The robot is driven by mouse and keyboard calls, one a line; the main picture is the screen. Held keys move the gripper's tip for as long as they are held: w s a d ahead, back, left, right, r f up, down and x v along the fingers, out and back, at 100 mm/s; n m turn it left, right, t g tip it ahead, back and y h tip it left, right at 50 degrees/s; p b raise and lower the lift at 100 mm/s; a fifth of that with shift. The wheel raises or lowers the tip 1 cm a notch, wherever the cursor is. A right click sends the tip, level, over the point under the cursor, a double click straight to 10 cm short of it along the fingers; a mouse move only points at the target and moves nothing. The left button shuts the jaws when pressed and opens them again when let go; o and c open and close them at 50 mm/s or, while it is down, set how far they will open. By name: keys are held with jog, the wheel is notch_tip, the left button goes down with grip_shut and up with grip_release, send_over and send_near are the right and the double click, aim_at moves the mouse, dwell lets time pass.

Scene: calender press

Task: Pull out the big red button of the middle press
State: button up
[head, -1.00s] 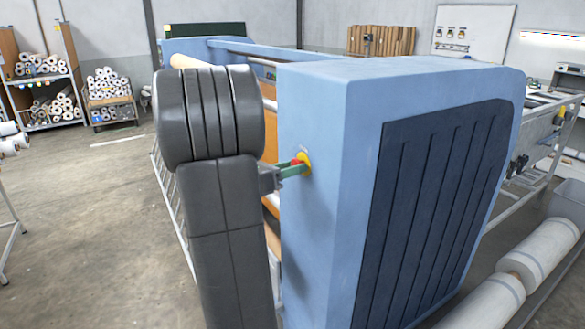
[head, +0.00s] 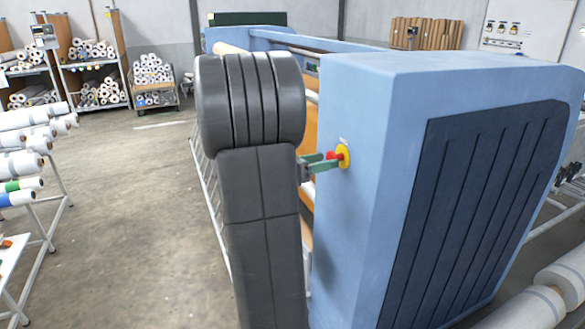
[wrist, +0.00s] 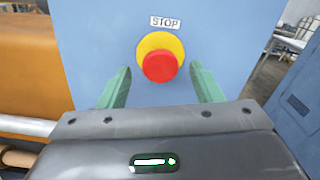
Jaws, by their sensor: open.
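The big red button (wrist: 159,66) sits on a round yellow base (wrist: 148,43) under a STOP label, on the blue end face of the press (head: 345,220). In the head view the red cap (head: 336,154) stands out from the yellow base toward my gripper. My gripper (head: 322,163) is open, with its green fingers level with the cap. In the wrist view the fingers (wrist: 160,85) stand one to each side of the button with gaps. I cannot tell how far the tips reach along the cap.
My dark arm hides part of the press's roller side. White rolls (head: 535,300) lie on the floor at the lower right. A rack of rolls (head: 25,150) stands at the left. The floor (head: 150,210) between is open.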

jog(key=b+v, duration=0.1)
jog(key=v, duration=1.1)
jog(key=shift+a+b, duration=0.3)
jog(key=shift+b, duration=0.05)
jog(key=shift+s, duration=0.15)
jog(key=p+x, duration=0.2)
jog(key=x, duration=1.2)
jog(key=shift+d, duration=0.2)
jog(key=shift+a, duration=0.15)
